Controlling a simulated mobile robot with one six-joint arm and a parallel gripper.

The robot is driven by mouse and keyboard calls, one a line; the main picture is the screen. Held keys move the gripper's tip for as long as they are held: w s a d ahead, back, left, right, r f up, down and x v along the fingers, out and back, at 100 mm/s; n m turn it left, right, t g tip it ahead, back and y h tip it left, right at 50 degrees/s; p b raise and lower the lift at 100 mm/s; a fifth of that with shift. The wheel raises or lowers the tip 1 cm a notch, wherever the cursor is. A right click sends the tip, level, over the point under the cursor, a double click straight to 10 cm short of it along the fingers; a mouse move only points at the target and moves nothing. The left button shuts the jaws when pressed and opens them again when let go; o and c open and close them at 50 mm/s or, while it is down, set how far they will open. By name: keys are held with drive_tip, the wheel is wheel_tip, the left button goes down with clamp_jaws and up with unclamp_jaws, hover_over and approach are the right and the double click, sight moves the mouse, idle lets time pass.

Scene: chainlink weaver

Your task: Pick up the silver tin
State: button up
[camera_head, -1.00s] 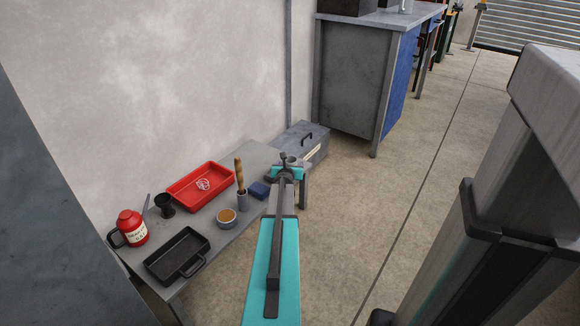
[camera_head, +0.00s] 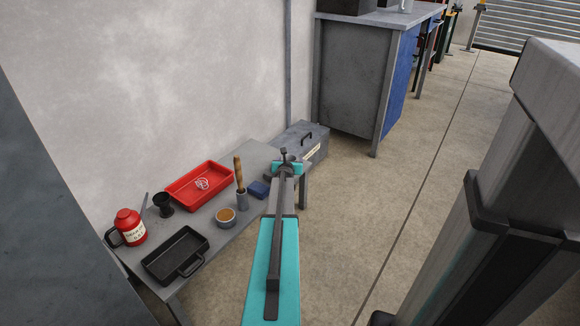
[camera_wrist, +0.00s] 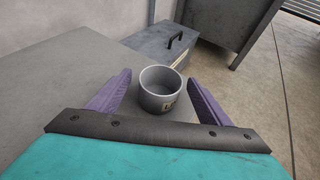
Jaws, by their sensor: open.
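The silver tin is a round, open-topped grey cup with a small label; in the wrist view the tin (camera_wrist: 158,102) stands upright near the end of the grey table (camera_wrist: 62,80). My gripper (camera_wrist: 160,79) is open, with one purple finger on each side of the tin and visible gaps between. I cannot tell whether the fingers are low enough to reach around its wall. In the head view my gripper (camera_head: 286,163) is over the table's far right end and hides most or all of the tin.
On the table are a red tray (camera_head: 200,186), a black pan (camera_head: 174,255), a red canister (camera_head: 130,227), a dark cup (camera_head: 163,204), an amber-filled bowl (camera_head: 226,217), a holder with a wooden handle (camera_head: 241,200) and a blue block (camera_head: 259,189). A grey toolbox (camera_head: 305,143) stands behind.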

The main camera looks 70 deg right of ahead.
drive_tip(key=shift+d, duration=0.15)
idle(0.5)
drive_tip(key=c, duration=1.1)
drive_tip(key=shift+r, duration=0.1)
drive_tip(key=shift+c, duration=0.2)
wheel_tip(320, 180, up, 10)
drive_tip(key=p, duration=0.7)
drive_tip(key=shift+p, duration=0.3)
